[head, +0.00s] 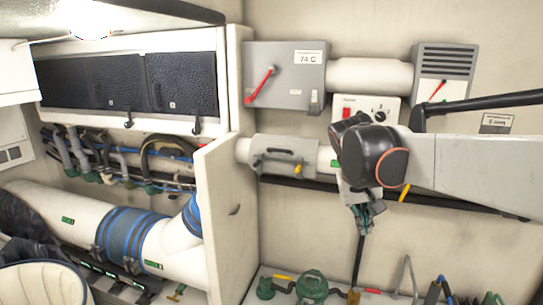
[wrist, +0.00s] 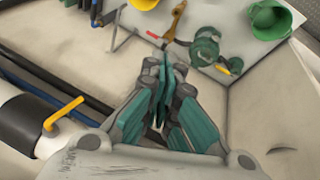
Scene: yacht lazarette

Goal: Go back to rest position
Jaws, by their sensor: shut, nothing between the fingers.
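My gripper (head: 364,222) hangs from my arm on the right side of the head view, pointing down in front of the beige wall. It is shut and empty. In the wrist view its green-padded fingers (wrist: 165,92) meet in the middle. The fingertips are above the low shelf with fittings and appear apart from everything. A dark rod (head: 358,262) shows just below the gripper in the head view; I cannot tell whether the two touch.
A grey box with a red lever (head: 286,75) and a control panel with a red switch (head: 365,112) are on the wall near my arm. Green fittings (head: 312,286) stand on the low shelf. A white partition (head: 222,215) and large hose (head: 75,222) are left.

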